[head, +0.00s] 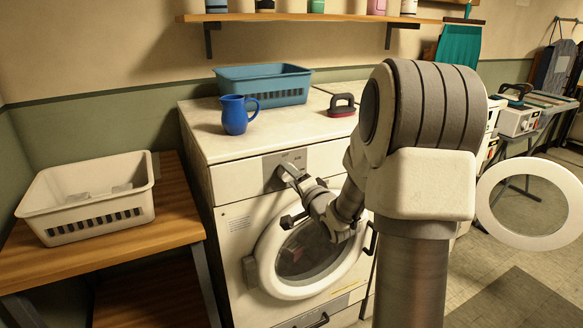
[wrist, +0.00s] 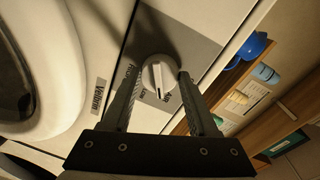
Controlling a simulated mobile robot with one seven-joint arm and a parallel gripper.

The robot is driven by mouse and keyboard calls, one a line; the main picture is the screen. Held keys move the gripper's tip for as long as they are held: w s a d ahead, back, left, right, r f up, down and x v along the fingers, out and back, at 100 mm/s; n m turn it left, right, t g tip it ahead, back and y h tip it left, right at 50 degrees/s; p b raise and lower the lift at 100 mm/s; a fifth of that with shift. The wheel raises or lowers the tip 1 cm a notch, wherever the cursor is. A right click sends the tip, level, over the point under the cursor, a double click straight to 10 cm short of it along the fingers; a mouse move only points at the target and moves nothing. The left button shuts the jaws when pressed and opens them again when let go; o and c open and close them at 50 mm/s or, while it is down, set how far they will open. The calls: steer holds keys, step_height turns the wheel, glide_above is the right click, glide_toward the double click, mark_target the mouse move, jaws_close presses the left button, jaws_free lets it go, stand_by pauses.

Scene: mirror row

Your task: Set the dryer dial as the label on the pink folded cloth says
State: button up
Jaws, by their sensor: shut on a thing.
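The dryer (head: 235,185) is the white front-loading machine with a round door. Its dial (wrist: 159,77) is a white round knob with a dark pointer line, on a grey panel with small printed words around it; the word nearest the pointer's end seems to be "AIR", but it is small and turned. My gripper (wrist: 157,74) is shut on the dial, one finger on each side. In the head view, my gripper (head: 286,172) reaches the grey panel and hides the dial. No pink folded cloth or label on it can be made out.
A blue jug (head: 235,115), a blue basket (head: 262,85) and a dark iron-like thing with a red base (head: 342,105) stand on the machine tops. A white basket (head: 90,224) sits on the wooden table at left. An open round door (head: 490,200) sticks out at right.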

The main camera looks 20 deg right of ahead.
steer(key=shift+r+m+y+p, duration=0.1)
steer(key=shift+m+y+p, duration=0.2)
steer(key=shift+m+p, duration=1.55)
steer(key=shift+r+m+y+p, duration=0.1)
steer(key=shift+m+y+p, duration=0.2)
steer(key=shift+m+p, duration=1.55)
steer(key=shift+f, duration=0.1)
steer(key=o, duration=1.4)
steer(key=s+p, duration=0.4)
steer(key=s, duration=0.1)
steer(key=s+r+p, duration=0.1)
steer(key=s+p, duration=0.3)
steer(key=s, duration=0.2)
steer(key=s+d+p, duration=0.1)
steer(key=s+p, duration=0.3)
steer(key=s, duration=0.2)
steer(key=shift+s+r, duration=0.1)
steer(key=shift+r, duration=0.15)
